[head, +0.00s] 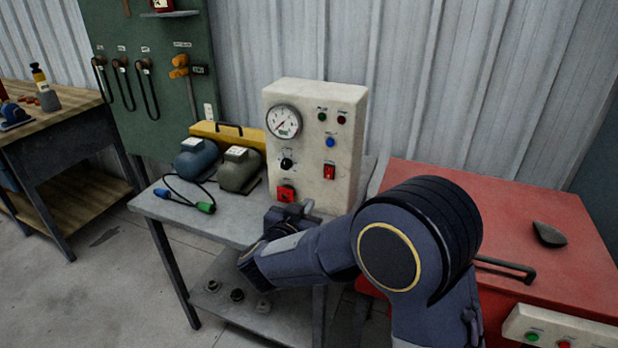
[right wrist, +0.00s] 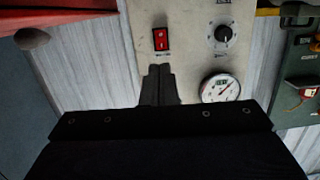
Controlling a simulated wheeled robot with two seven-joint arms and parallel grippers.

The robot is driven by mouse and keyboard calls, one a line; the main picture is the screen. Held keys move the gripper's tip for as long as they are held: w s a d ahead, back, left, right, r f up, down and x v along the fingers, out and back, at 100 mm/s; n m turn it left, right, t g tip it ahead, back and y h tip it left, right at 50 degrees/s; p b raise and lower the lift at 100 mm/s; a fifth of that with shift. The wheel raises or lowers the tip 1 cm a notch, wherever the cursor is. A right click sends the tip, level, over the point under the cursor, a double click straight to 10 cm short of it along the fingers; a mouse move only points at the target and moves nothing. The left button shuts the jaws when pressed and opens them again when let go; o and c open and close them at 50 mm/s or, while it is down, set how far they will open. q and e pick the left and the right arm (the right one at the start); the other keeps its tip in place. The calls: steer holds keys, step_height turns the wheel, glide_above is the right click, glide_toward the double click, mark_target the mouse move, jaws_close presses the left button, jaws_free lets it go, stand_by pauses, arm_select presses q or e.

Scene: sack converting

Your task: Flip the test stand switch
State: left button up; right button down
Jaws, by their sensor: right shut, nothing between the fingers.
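The test stand (head: 341,100) is a cream upright box on a grey metal bench. A red rocker switch (head: 329,172) sits low on the right of its front face. The switch also shows in the right wrist view (right wrist: 161,39), where the panel appears upside down. My right gripper (head: 302,208) is in front of the lower panel, its arm coming from the right. Its two dark fingers (right wrist: 160,70) are together and empty, pointing toward the panel. In the right wrist view the tips appear just below the switch; contact is not seen. My left gripper is not in view.
The panel also has a gauge (head: 284,121), a black knob (head: 287,163), a blue button (head: 330,142) and a red control (head: 286,193). Pumps (head: 239,170) and a cable stand left on the bench (head: 232,226). A red cabinet (head: 425,177) is at right.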

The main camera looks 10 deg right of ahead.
mark_target(329, 177)
steer(key=shift+a+h, duration=0.15)
steer(key=shift+h, duration=0.15)
steer(key=x, duration=1.4)
steer(key=shift+f, duration=0.2)
steer(key=shift+p, duration=0.3)
